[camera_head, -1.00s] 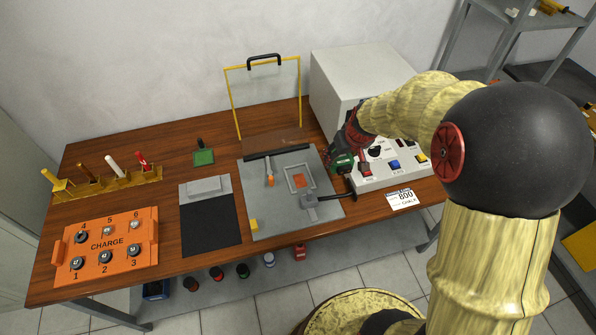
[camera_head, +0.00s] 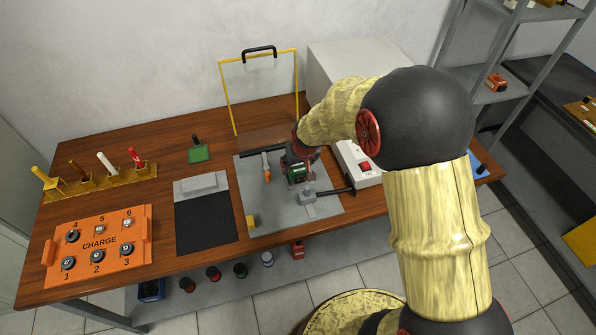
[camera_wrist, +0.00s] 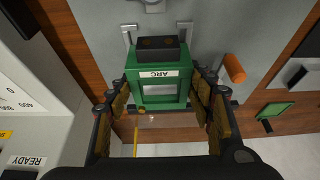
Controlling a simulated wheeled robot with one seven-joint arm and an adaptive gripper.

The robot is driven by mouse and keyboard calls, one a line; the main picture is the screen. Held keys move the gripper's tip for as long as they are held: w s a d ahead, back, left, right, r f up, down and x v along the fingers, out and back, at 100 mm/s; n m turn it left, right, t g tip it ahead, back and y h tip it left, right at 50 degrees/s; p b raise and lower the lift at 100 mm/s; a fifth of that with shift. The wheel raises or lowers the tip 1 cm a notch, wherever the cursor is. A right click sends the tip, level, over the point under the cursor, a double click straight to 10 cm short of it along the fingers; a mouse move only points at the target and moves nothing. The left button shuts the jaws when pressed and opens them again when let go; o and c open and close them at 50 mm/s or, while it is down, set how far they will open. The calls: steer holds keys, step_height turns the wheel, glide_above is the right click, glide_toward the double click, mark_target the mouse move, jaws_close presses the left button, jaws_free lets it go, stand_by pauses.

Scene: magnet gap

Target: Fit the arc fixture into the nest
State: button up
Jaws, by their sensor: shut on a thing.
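The arc fixture (camera_wrist: 146,99) is a green block with a dark top piece and a white "ARC" label. In the wrist view it sits between the two fingers of my gripper (camera_wrist: 161,88), which is shut on it. In the head view my gripper (camera_head: 297,166) holds the green fixture (camera_head: 297,178) over the grey plate, at the nest. The nest is mostly hidden under fixture and gripper; pale metal corners (camera_wrist: 128,34) show past the fixture in the wrist view. I cannot tell whether the fixture is above the nest or inside it.
A lever clamp (camera_head: 308,197) stands on the grey plate (camera_head: 270,210) just in front of the fixture. An orange-handled part (camera_head: 266,174) is to its left. A yellow-framed clear shield (camera_head: 222,90) stands behind, and a control box (camera_head: 352,160) is at right.

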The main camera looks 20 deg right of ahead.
step_height(320, 180, down, 3)
steer(key=shift+r+b, duration=0.15)
steer(key=shift+b, duration=0.25)
steer(key=shift+f, duration=0.25)
steer(key=shift+s+f, duration=0.1)
steer(key=o, duration=1.7)
steer(key=shift+f, duration=0.2)
steer(key=shift+r, duration=0.1)
